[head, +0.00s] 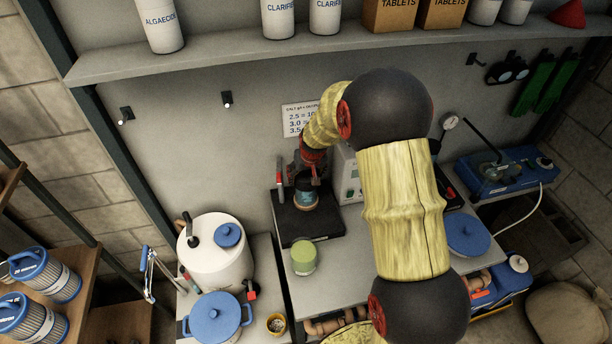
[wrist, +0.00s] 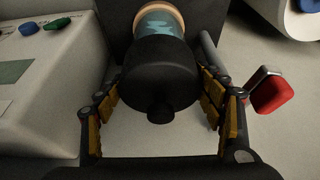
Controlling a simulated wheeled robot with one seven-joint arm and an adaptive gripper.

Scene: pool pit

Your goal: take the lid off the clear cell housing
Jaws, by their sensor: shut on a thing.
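The clear cell housing (head: 306,197) stands upright on a black plate (head: 290,224) on the grey bench, with teal showing through its wall and a tan ring at its base. In the wrist view the housing (wrist: 162,32) is seen from above, past its black lid (wrist: 158,75) with a small round knob. My gripper (head: 308,174) is directly over the housing. In the wrist view my gripper (wrist: 160,92) has its yellow-padded fingers on both sides of the lid, shut on it. The lid appears to sit on the housing; any gap between them cannot be made out.
A grey-white instrument (head: 349,176) stands close right of the plate. A red-ended part (wrist: 270,93) shows beside my gripper. A green-lidded jar (head: 303,257) stands in front, a white pot (head: 214,258) to the left. A shelf (head: 240,61) with bottles runs above.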

